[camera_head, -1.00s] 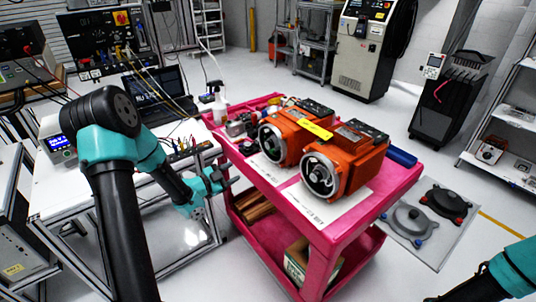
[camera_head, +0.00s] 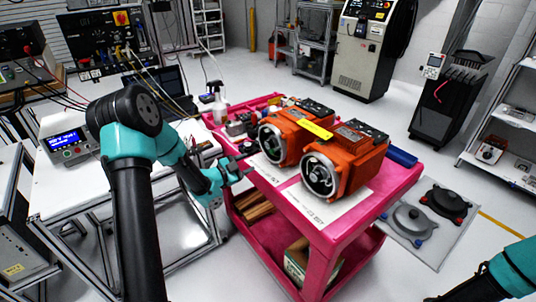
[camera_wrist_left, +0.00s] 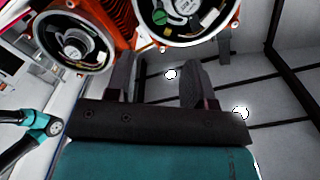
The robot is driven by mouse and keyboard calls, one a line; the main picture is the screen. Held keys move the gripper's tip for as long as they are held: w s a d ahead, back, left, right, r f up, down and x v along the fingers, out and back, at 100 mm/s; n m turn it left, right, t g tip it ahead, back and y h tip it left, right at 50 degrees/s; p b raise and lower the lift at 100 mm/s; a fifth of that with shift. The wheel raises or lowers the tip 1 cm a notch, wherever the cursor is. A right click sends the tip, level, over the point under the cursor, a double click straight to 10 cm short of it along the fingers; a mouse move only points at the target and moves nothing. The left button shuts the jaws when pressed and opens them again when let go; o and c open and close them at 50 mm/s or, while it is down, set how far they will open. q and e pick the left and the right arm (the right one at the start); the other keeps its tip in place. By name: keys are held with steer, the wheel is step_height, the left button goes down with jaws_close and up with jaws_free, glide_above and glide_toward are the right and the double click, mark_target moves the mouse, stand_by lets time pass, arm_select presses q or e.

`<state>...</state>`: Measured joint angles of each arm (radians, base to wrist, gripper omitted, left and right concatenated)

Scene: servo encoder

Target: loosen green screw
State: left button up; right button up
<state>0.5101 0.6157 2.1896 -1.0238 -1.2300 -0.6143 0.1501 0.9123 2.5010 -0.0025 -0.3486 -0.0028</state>
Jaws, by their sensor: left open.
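Two orange servo motors stand on a pink cart, the nearer one (camera_head: 346,160) and the farther one (camera_head: 293,130). Each has a round open encoder end facing left. In the left wrist view, one encoder (camera_wrist_left: 180,18) is cut off by the top edge and shows a green screw (camera_wrist_left: 159,18) at its lower left. The other encoder (camera_wrist_left: 75,42) is at upper left, with a small green spot inside. My left gripper (camera_head: 243,167) is open and empty, apart from the motors, at the cart's left edge. Its fingers (camera_wrist_left: 158,78) show below the encoder in the wrist view. My right gripper is out of view.
The pink cart (camera_head: 318,232) has white paper sheets (camera_head: 330,208) under the motors. A spray bottle (camera_head: 219,103) and small parts stand at its far left end. A white workbench (camera_head: 75,190) with a display box (camera_head: 68,142) is at left.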

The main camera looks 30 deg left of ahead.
mark_target(271, 152)
arm_select(q)
steer(key=x, duration=1)
steer(key=shift+w+d, duration=0.1)
steer(key=shift+w, duration=0.2)
jaws_close()
